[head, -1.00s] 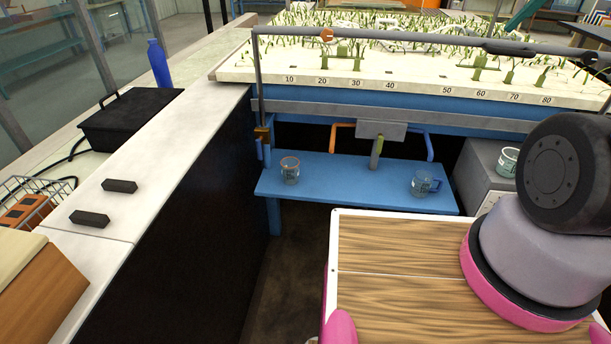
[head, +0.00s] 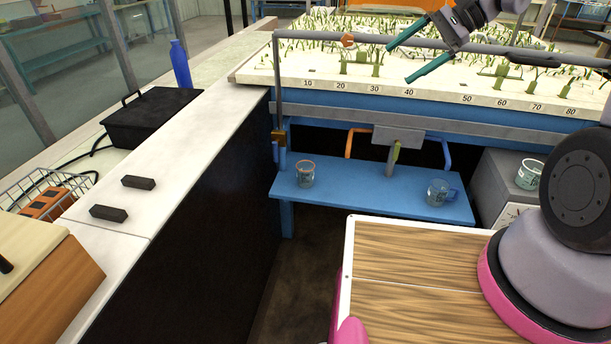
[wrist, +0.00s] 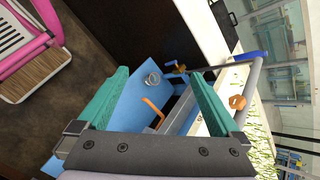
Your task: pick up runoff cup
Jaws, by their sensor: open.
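A clear cup (head: 305,175) with an orange-looking rim stands upright at the left end of the blue shelf (head: 345,191). A second clear cup with a blue handle (head: 438,193) stands near the shelf's right end. I cannot tell which is the runoff cup. My gripper (head: 399,65), with teal fingers, is open and empty, high above the shelf and over the planted bed in the head view. In the wrist view my gripper (wrist: 158,73) frames one cup (wrist: 153,78) between its fingertips, well beyond them. The other shelf cup is not clearly visible there.
A third cup (head: 530,174) stands on a grey box (head: 508,182) at right. A grey rail (head: 440,44) crosses above the planted bed (head: 330,76). A pale counter (head: 190,150) runs along the left.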

